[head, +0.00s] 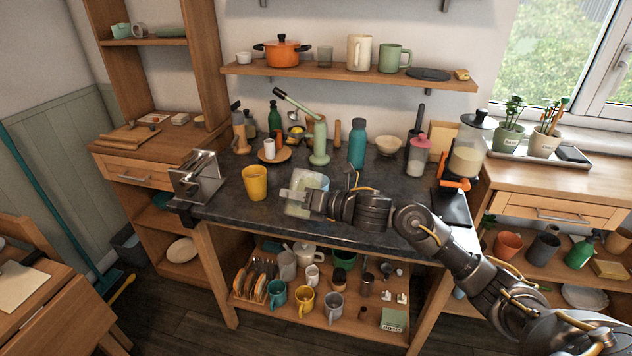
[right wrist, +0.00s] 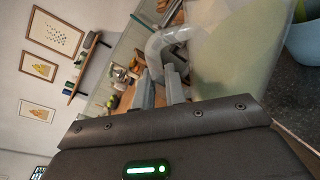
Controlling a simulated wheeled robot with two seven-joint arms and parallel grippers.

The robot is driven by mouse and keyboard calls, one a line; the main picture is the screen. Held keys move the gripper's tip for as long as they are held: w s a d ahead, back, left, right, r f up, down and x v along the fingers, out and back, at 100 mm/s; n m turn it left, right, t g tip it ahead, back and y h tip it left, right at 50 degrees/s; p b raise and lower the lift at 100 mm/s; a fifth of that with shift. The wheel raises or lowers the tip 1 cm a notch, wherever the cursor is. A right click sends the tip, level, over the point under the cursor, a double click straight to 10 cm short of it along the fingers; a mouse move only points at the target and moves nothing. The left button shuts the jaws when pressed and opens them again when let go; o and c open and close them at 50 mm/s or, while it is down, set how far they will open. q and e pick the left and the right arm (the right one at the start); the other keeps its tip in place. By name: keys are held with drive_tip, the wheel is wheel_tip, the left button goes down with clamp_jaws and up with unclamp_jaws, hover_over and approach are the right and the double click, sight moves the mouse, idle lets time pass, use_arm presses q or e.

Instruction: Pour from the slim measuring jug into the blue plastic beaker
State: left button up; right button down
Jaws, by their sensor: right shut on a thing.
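The slim measuring jug (head: 298,208) is pale and see-through, above the front of the dark worktop. My right gripper (head: 306,199) is shut on its handle. In the right wrist view the jug's clear body (right wrist: 235,50) fills the upper right, and its handle (right wrist: 172,36) passes between the fingers (right wrist: 163,88). The blue plastic beaker (head: 325,183) is just behind and right of the jug, partly hidden by it. The beaker also shows at the right edge of the wrist view (right wrist: 304,42), apart from the jug there. The jug's exact tilt and contents are unclear. My left gripper is out of view.
A yellow cup (head: 255,184) stands left of the jug, and a metal stand (head: 197,178) at the worktop's left end. A green press (head: 319,142), a teal bottle (head: 357,145) and a pink-topped jar (head: 417,157) stand behind. Dark worktop (head: 225,208) is bare at front left.

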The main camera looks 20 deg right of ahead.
sight(292, 209)
drive_tip(key=shift+w+d+r+m, duration=0.2)
drive_tip(key=shift+r+m, duration=0.2)
drive_tip(key=shift+r, duration=0.2)
drive_tip(key=shift+w+d+r+m, duration=0.15)
drive_tip(key=shift+r+m, duration=0.25)
drive_tip(key=shift+r, duration=0.15)
idle(1.3)
drive_tip(key=f+n, duration=0.1)
drive_tip(key=s+a+f+n, duration=0.1)
drive_tip(key=f, duration=0.2)
drive_tip(key=shift+s+a+f+n, duration=0.2)
drive_tip(key=shift+s+f+n, duration=0.1)
drive_tip(key=shift+f+n, duration=0.1)
drive_tip(key=shift+r, duration=0.15)
drive_tip(key=shift+s+a+f+n, duration=0.15)
drive_tip(key=shift+f+n, duration=0.15)
drive_tip(key=shift+f, duration=0.2)
wheel_tip(292, 209, down, 6)
drive_tip(key=s+a+n+t, duration=0.1)
drive_tip(key=s+a+n, duration=0.1)
drive_tip(key=n, duration=0.3)
drive_tip(key=shift+s+a+n+t, duration=0.2)
drive_tip(key=shift+s+n+t, duration=0.1)
drive_tip(key=shift+n, duration=0.1)
drive_tip(key=shift+f, duration=0.1)
